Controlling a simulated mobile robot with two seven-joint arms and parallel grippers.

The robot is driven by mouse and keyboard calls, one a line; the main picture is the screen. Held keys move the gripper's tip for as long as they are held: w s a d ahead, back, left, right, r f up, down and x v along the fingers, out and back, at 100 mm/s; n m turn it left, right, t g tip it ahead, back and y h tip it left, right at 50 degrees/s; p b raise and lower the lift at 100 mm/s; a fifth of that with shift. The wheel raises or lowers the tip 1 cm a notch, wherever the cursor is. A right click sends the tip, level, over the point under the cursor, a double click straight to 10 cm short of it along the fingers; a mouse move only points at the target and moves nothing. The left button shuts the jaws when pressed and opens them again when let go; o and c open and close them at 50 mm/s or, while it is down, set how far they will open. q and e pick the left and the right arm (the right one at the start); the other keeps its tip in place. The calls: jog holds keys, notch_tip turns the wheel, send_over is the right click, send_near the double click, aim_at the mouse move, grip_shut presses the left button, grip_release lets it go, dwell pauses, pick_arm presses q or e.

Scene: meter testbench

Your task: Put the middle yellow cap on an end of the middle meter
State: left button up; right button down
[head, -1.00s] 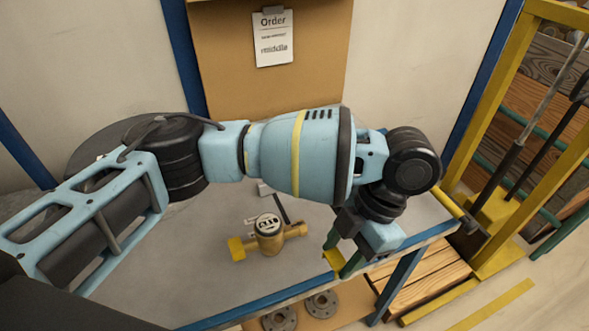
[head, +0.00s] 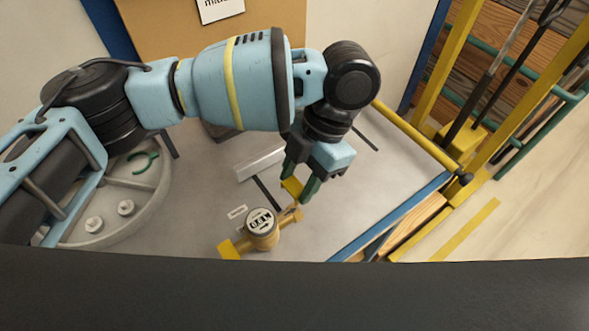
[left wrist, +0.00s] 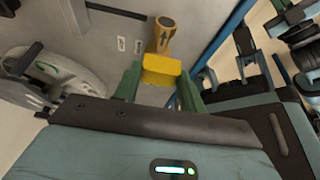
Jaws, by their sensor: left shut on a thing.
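The brass meter (head: 262,228) stands on the grey table with its round dial up. A yellow cap (head: 229,250) is on its left end. My left gripper (head: 296,186) is shut on another yellow cap (head: 291,187), just above and behind the meter's right end. In the left wrist view the held cap (left wrist: 161,70) sits between the fingers. The meter's brass body (left wrist: 163,33) shows right beyond it, roughly in line. I cannot tell whether cap and meter touch. Dark and blue parts at the right of the wrist view look like my right arm; its gripper's state is unclear.
A round grey tray (head: 110,205) with small fittings and a green ring stands at the left. A pale block (head: 259,163) lies behind the meter. A yellow rail (head: 415,138) and the table's blue edge (head: 395,215) bound the right side.

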aim_at(296, 209)
pick_arm(q)
jog(key=shift+f, duration=0.15)
pick_arm(e)
jog(key=shift+s+f, duration=0.1)
jog(key=shift+s, duration=0.05)
